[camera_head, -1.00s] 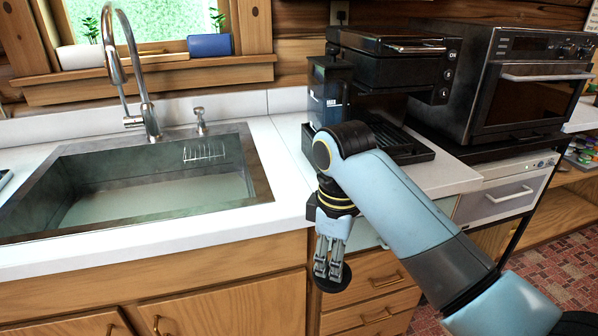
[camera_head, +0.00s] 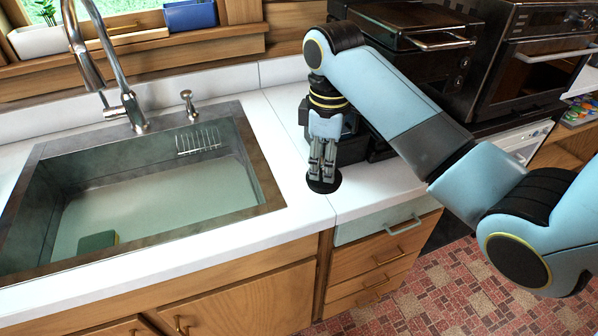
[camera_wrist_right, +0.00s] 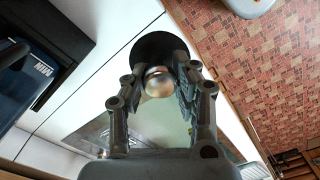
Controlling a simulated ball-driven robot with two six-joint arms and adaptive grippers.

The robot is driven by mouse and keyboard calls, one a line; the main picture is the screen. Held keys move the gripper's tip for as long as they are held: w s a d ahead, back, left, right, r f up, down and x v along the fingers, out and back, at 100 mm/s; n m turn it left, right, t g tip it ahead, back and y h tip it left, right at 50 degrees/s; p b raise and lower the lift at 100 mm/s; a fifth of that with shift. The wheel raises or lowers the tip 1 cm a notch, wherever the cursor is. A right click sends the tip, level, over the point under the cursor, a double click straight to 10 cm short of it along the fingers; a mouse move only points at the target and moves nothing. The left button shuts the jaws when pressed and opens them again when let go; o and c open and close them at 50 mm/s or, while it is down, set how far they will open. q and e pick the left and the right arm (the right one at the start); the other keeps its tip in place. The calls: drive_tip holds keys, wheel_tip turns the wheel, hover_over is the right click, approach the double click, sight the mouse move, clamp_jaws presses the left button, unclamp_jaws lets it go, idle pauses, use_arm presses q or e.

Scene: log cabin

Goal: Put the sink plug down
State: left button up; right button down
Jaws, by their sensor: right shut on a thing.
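The sink plug (camera_head: 324,183) is a black disc with a rounded metal knob. It also shows in the right wrist view (camera_wrist_right: 150,48), with the knob between the fingers. My right gripper (camera_head: 322,172) points down and is shut on the knob; it also shows in the right wrist view (camera_wrist_right: 160,90). The disc hangs below the fingertips, over the white counter just right of the sink and near the front edge. I cannot tell whether the disc touches the counter. My left gripper is not in view.
The sink (camera_head: 160,195) lies to the left, with a green sponge (camera_head: 97,241) inside and a tall tap (camera_head: 128,108) behind. A black coffee machine (camera_head: 368,140) and an oven (camera_head: 535,50) stand at the back right. The counter (camera_head: 290,130) is bare beside the sink.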

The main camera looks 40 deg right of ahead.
drive_tip(key=w+f, duration=0.1)
drive_tip(key=w, duration=0.1)
drive_tip(key=w+f, duration=0.1)
drive_tip(key=w, duration=0.1)
drive_tip(key=w+f, duration=0.1)
drive_tip(key=w, duration=0.1)
drive_tip(key=shift+a+f, duration=0.15)
drive_tip(key=shift+a, duration=0.1)
drive_tip(key=shift+w+f, duration=0.35)
drive_tip(key=shift+f, duration=0.45)
wheel_tip(320, 180, down, 2)
drive_tip(key=shift+f, duration=0.65)
drive_tip(key=c, duration=1.1)
unclamp_jaws()
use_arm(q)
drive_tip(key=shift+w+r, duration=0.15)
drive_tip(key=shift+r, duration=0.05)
use_arm(e)
drive_tip(key=shift+o, duration=0.2)
